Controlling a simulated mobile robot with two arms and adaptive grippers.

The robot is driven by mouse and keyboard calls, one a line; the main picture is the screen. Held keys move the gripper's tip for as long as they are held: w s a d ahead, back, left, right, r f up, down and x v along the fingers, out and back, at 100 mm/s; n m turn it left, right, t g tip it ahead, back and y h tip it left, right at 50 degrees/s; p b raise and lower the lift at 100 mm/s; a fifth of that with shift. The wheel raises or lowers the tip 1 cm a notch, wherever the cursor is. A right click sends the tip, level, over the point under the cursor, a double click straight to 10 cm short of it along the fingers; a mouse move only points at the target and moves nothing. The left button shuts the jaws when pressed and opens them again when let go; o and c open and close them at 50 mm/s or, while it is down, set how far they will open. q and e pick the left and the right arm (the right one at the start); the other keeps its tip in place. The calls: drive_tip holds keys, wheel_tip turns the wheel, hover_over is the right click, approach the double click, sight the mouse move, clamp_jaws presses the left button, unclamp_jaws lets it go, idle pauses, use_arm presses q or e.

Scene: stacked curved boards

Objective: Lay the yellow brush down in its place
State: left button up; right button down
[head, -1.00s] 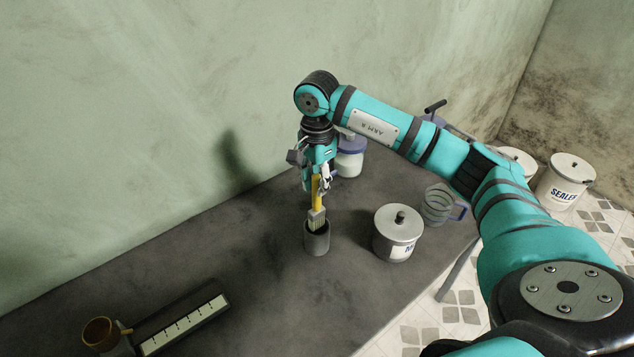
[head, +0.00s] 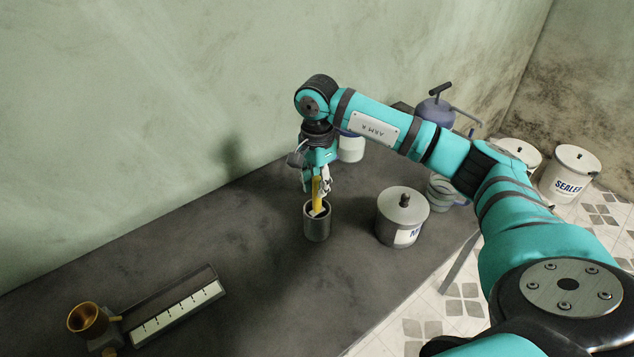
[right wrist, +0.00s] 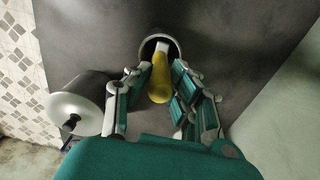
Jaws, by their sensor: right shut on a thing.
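The yellow brush (head: 317,189) stands roughly upright, its lower end inside the mouth of a grey metal cup (head: 317,226) on the dark table. My right gripper (head: 317,181) points down above the cup and is shut on the brush handle. In the right wrist view the yellow brush (right wrist: 159,82) runs between the fingers of the right gripper (right wrist: 158,88) into the round cup opening (right wrist: 151,45). My left gripper is not in view.
A lidded metal pot (head: 402,219) stands close to the right of the cup. A glass jug (head: 438,190) and a white jar (head: 351,149) are behind. The table between is clear.

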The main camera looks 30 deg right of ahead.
drive_tip(key=shift+f+b, duration=0.5)
drive_tip(key=shift+f, duration=0.15)
drive_tip(key=c, duration=1.1)
unclamp_jaws()
wheel_tip(320, 180, up, 12)
drive_tip(key=shift+r, duration=0.1)
